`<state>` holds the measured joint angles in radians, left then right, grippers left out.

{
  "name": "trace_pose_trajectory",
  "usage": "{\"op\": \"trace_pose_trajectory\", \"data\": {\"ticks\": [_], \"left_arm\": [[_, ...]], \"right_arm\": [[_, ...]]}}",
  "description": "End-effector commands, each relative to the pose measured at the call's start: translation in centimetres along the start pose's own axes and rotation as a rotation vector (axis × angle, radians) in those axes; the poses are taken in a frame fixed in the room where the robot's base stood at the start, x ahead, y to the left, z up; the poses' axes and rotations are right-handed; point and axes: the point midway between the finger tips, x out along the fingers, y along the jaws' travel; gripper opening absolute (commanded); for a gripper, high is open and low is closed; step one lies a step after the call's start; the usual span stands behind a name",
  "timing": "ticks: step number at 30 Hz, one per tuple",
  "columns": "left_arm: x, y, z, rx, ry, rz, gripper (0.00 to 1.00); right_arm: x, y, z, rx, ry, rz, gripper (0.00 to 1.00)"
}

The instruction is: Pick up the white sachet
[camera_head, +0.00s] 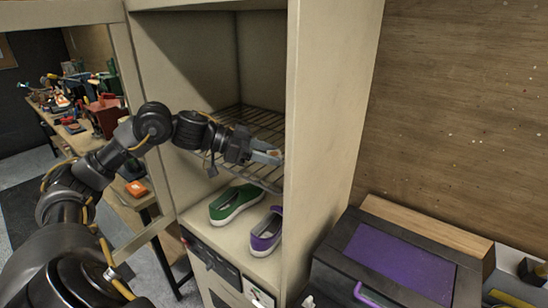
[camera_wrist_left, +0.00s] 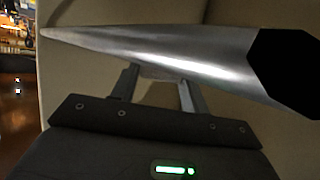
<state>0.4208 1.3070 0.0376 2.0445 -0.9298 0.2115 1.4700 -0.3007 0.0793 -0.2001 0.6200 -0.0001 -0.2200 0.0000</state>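I cannot make out the white sachet for certain in either view. My left gripper (camera_head: 266,156) reaches into the tall cabinet, at the wire rack above the shoes. In the left wrist view its two fingers (camera_wrist_left: 158,88) stand apart with a gap between them. A tapered silver shape (camera_wrist_left: 170,50) with a black end lies across their tips and hides them. I cannot tell what it is or whether the fingers touch it. My right gripper is not in view.
A green shoe (camera_head: 236,204) and a purple shoe (camera_head: 266,236) stand on the shelf below the wire rack (camera_head: 262,122). The cabinet's side panel (camera_head: 325,130) rises close right of the gripper. A dark box with a purple top (camera_head: 400,263) sits at lower right.

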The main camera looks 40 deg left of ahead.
Motion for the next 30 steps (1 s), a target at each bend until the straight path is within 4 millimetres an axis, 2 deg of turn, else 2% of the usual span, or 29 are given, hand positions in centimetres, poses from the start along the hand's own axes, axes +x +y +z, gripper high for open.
{"op": "trace_pose_trajectory", "data": {"ticks": [1,3,14,23,26,30], "left_arm": [[0.0,0.0,0.0,0.0,0.0,0.0,0.29],[0.0,0.0,0.0,0.0,0.0,0.0,0.2],[-0.2,0.0,-0.3,0.001,0.001,-0.001,0.19],[-1.1,0.0,-2.8,0.005,0.005,-0.002,0.19],[-2.6,1.1,-3.9,0.009,0.002,-0.005,0.19],[-5.5,3.4,-6.6,0.009,0.002,-0.006,0.19]], "right_arm": [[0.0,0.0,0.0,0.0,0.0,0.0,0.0],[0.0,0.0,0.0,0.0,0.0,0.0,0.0],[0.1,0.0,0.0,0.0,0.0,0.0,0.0],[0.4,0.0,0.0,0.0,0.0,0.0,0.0],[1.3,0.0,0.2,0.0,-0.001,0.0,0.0],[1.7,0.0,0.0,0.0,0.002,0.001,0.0]]}}
